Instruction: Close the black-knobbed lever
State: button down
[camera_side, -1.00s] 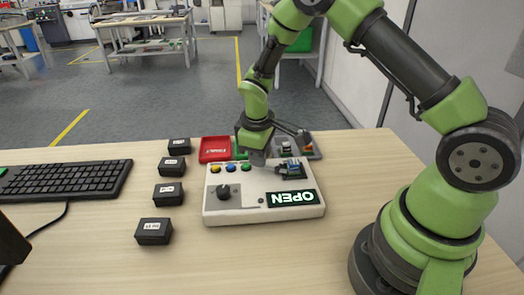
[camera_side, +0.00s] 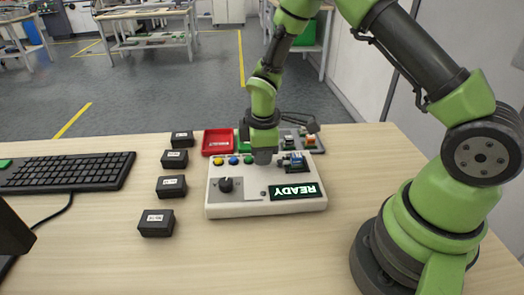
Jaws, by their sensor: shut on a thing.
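The white control box (camera_side: 240,208) sits on the table, with its lit display (camera_side: 293,192) reading READY. On its top are a black round knob (camera_side: 226,185), several coloured buttons (camera_side: 233,160) and a small blue-and-grey fixture (camera_side: 294,163) at the back right. My gripper (camera_side: 263,157) points down at the back of the box, just left of that fixture and right of the buttons. It is shut on the black-knobbed lever, which its fingers mostly hide. I cannot make out the lever's angle.
Behind the box stand a red tray (camera_side: 217,142), a partly hidden green tray and a grey tray (camera_side: 315,148) with small parts. Several black boxes (camera_side: 171,187) line the left side, beside a keyboard (camera_side: 70,173). The table front is clear.

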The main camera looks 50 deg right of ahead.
aim_at(263, 172)
jog(key=c, duration=1)
grip_release()
notch_tip(263, 172, up, 10)
jog(key=s+a, duration=0.1)
